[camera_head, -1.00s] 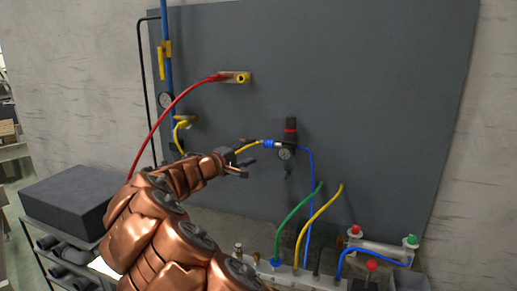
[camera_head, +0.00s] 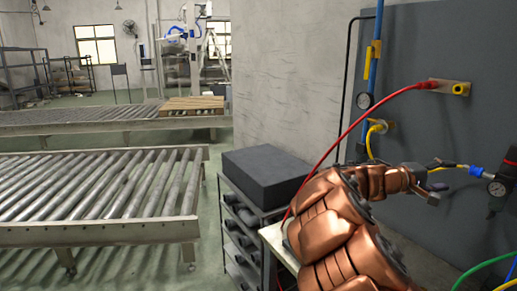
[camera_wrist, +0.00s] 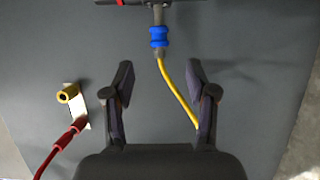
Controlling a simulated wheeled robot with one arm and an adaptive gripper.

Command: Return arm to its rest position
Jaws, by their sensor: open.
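My copper-coloured arm reaches up from the lower right of the head view towards the dark panel (camera_head: 424,65). My gripper (camera_head: 440,192) is in front of the panel, near the yellow hose. In the wrist view my gripper (camera_wrist: 160,85) has its two dark fingers spread wide with nothing held between them. A yellow hose (camera_wrist: 176,88) with a blue fitting (camera_wrist: 159,37) runs behind the gap and passes behind the right finger.
A red hose (camera_head: 378,108) runs from a brass fitting (camera_head: 449,87) down past my arm. A black box (camera_head: 265,174) sits on a shelf rack to the left. Roller conveyors (camera_head: 95,190) stand further left. A gauge (camera_head: 497,189) hangs at the right edge.

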